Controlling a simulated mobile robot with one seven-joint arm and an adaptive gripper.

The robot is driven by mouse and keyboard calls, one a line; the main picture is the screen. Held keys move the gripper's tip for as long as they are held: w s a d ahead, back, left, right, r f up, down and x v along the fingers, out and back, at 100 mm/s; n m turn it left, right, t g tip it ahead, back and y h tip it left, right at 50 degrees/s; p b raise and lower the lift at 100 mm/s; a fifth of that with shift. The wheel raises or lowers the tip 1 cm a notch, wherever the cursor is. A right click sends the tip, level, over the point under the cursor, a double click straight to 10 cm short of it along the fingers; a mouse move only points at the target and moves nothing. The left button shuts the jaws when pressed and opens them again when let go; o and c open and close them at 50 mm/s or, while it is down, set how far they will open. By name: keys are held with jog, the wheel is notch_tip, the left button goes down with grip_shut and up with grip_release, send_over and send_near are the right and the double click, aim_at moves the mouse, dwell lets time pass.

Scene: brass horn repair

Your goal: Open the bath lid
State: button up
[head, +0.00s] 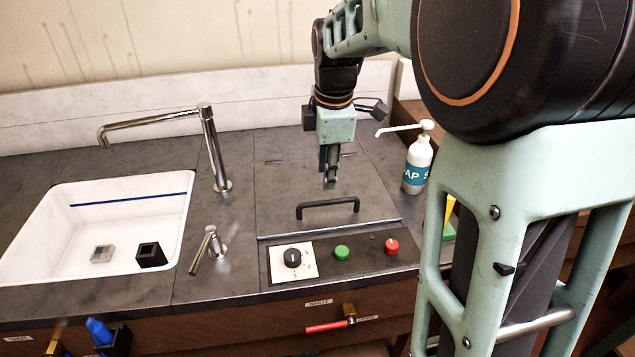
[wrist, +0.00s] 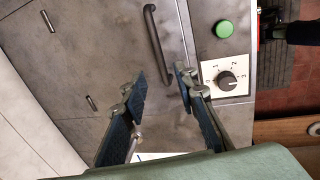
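The bath lid (head: 285,195) is a flat grey panel set flush in the counter, and it lies closed. A black bar handle (head: 328,205) stands near its front edge. In the wrist view the lid (wrist: 110,50) fills the upper middle, with the handle (wrist: 157,45) just beyond the fingertips. My gripper (head: 329,182) points down above the lid, a little behind the handle in the head view. In the wrist view my gripper (wrist: 160,76) has its two fingers apart with nothing between them. The handle is not between the fingers.
A control panel with a black knob (head: 292,257), a green button (head: 341,252) and a red button (head: 392,246) lies in front of the lid. A white sink (head: 60,215) and tall tap (head: 210,150) are left. A soap bottle (head: 417,165) stands right.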

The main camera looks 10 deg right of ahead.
aim_at(324, 201)
jog(key=f, duration=0.3)
jog(key=w+f, duration=0.1)
jog(key=f, duration=0.4)
jog(key=shift+w+f, duration=0.3)
jog(key=shift+w, duration=0.05)
grip_shut()
